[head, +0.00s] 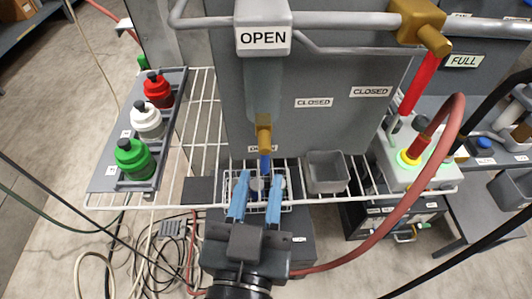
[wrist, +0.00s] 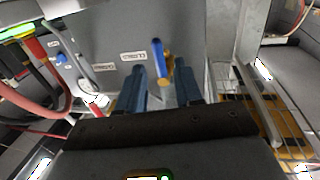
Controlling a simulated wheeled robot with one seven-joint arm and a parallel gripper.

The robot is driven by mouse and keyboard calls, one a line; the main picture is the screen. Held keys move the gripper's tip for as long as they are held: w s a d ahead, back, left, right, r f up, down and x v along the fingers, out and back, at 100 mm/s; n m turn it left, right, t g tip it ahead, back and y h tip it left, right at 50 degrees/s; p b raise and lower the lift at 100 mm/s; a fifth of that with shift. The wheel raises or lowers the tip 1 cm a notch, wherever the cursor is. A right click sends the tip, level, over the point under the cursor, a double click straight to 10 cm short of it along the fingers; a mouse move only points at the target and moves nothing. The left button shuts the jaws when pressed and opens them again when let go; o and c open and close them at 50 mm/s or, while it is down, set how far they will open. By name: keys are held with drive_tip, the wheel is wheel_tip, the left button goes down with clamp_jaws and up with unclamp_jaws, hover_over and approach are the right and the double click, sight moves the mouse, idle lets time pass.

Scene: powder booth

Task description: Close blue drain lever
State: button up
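The blue drain lever (head: 265,163) hangs down below a brass valve (head: 263,135) at the bottom of a grey translucent pipe, in front of a grey panel. In the wrist view the blue lever (wrist: 158,54) shows just beyond the fingertips, with the brass valve body behind it. My gripper (head: 260,174) has its two blue fingers spread apart, one on each side of the lever's line. In the wrist view my gripper (wrist: 157,70) is open with nothing clamped between the fingers. I cannot tell whether a finger touches the lever.
A red lever (head: 420,82) hangs from another brass valve (head: 418,20) at upper right. A wire shelf (head: 203,110) holds a grey bin (head: 325,172) and a rack with red, white and green bottles (head: 134,158). A red hose (head: 405,218) curves on the right.

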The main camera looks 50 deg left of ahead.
sight(264, 166)
drive_tip(key=shift+p+x, duration=0.7)
drive_tip(key=shift+x, duration=1.9)
drive_tip(key=shift+c, duration=0.5)
clamp_jaws()
